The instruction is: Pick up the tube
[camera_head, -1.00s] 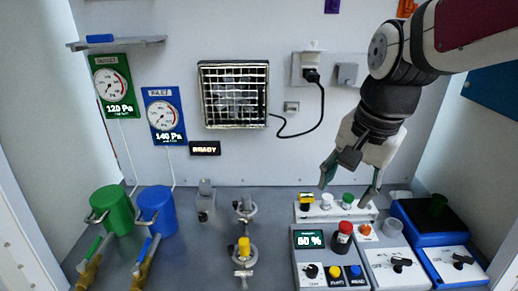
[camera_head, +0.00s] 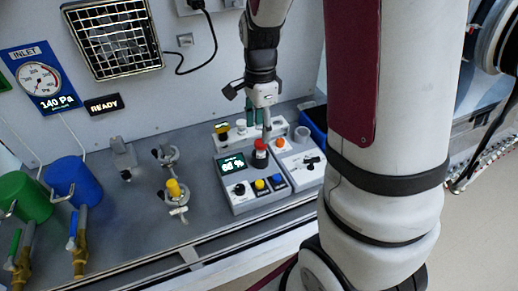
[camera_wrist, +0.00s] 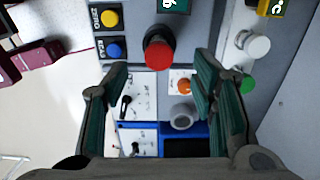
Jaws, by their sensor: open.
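A dark tube-like piece with a red cap (camera_head: 260,148) stands upright on the grey meter box reading about 60 %. Its red top also shows in the wrist view (camera_wrist: 158,56). Behind it, a white rack holds a yellow-capped piece (camera_head: 222,129), a white-capped one (camera_wrist: 257,46) and a green-capped one (camera_wrist: 247,84). I cannot tell which of these is the task's tube. My gripper (camera_head: 259,126) points down over the meter boxes, open and empty. In the wrist view its teal-padded fingers (camera_wrist: 161,80) are apart, with the red cap beyond and between their tips.
The grey meter box (camera_head: 242,203) has yellow and blue buttons and a black knob. Beside it a white box (camera_head: 311,176) carries an orange knob and a small grey cup (camera_wrist: 182,118). Two clamp fittings stand left, one with a yellow top (camera_head: 173,188). Blue and green mugs stand further left.

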